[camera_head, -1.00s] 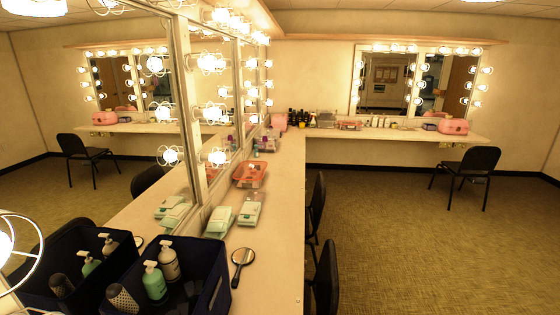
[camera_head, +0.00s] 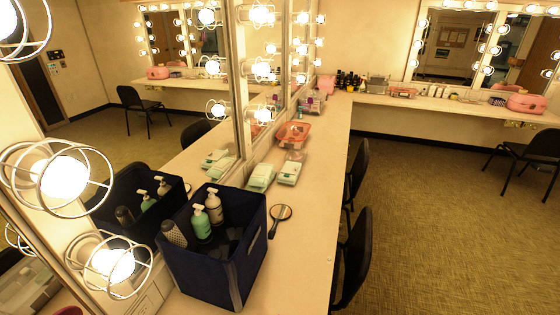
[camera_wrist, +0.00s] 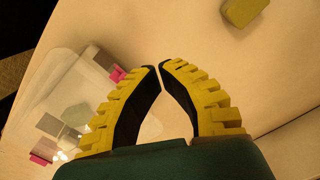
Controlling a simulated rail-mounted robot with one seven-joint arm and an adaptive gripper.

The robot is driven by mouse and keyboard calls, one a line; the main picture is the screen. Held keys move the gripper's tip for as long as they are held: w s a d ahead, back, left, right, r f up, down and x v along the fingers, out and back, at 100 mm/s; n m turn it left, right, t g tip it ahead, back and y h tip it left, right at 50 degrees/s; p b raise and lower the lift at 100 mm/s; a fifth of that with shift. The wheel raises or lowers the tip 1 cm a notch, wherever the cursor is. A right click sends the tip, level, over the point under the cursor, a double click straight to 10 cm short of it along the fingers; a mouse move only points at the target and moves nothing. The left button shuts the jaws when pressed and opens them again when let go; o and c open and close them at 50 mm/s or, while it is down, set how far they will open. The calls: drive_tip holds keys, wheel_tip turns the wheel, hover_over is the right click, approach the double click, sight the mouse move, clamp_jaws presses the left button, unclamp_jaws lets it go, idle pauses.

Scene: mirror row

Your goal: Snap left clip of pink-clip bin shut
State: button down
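In the wrist view, a pale see-through bin (camera_wrist: 68,105) lies at the left, partly beyond my left finger. One pink clip (camera_wrist: 117,73) shows on its upper right side and another pink clip (camera_wrist: 38,160) at its lower left. I cannot tell whether either clip is open or shut. My gripper (camera_wrist: 160,66) has yellow-and-black fingers, with tips almost touching and nothing between them. The tips are to the right of the upper pink clip and apart from it in the picture. In the head view I cannot make out my gripper or identify the pink-clip bin.
A navy bin (camera_head: 246,274) with pump bottles stands on the counter (camera_head: 312,232), beside a hand mirror (camera_head: 281,212). Mint packs (camera_head: 262,177) and an orange tray (camera_head: 293,132) lie farther back. Caged bulbs (camera_head: 62,180) stand at the left. Chairs (camera_head: 354,260) line the counter's right side.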

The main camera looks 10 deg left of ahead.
drive_tip(key=r+p, duration=0.2)
drive_tip(key=p, duration=0.1)
drive_tip(key=w+r+p, duration=0.1)
drive_tip(key=r+p, duration=0.1)
drive_tip(key=p, duration=0.2)
drive_tip(key=shift+w+d, duration=0.1)
drive_tip(key=shift+w, duration=0.05)
idle(1.6)
drive_tip(key=shift+f, duration=0.1)
